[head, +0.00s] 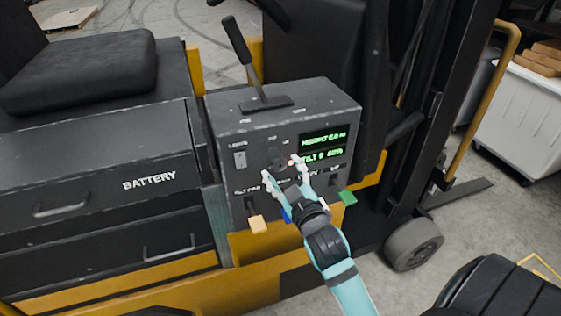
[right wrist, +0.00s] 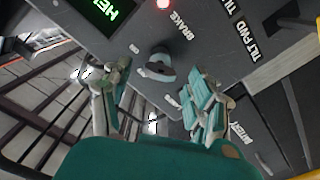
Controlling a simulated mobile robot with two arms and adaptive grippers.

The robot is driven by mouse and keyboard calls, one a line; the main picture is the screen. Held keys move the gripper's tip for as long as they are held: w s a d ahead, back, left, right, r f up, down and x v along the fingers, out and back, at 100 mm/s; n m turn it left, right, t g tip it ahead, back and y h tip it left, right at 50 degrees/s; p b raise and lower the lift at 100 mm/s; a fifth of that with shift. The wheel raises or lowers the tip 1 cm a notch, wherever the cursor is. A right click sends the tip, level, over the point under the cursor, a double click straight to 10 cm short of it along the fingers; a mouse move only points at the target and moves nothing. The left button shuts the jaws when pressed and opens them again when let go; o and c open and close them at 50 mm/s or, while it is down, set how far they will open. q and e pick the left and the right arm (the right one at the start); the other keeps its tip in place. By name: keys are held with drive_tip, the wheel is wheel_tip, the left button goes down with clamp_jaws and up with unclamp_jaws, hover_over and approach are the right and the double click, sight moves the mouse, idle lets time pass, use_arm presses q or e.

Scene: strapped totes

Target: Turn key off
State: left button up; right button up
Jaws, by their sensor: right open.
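The dark key switch (head: 276,156) sits on the front of the grey control box (head: 228,128), left of the green displays. In the right wrist view the key (right wrist: 158,66) shows as a dark rounded piece on the panel, between my fingers; its exact angle is hard to tell. My right gripper (head: 283,167) is open in front of the key, with a finger on each side of it. It also shows in the right wrist view (right wrist: 160,82), where the fingers look apart from the key. My left gripper is not in view.
A black lever (head: 241,49) stands on top of the box. Below the key are a yellow lever (head: 257,225), a blue one partly hidden by my gripper, and a green lever (head: 348,197). A red lamp (right wrist: 163,4) glows near the key.

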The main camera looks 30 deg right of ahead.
sight(280, 164)
drive_tip(key=shift+x, duration=1.4)
drive_tip(key=shift+c, duration=0.4)
drive_tip(key=c, duration=1.1)
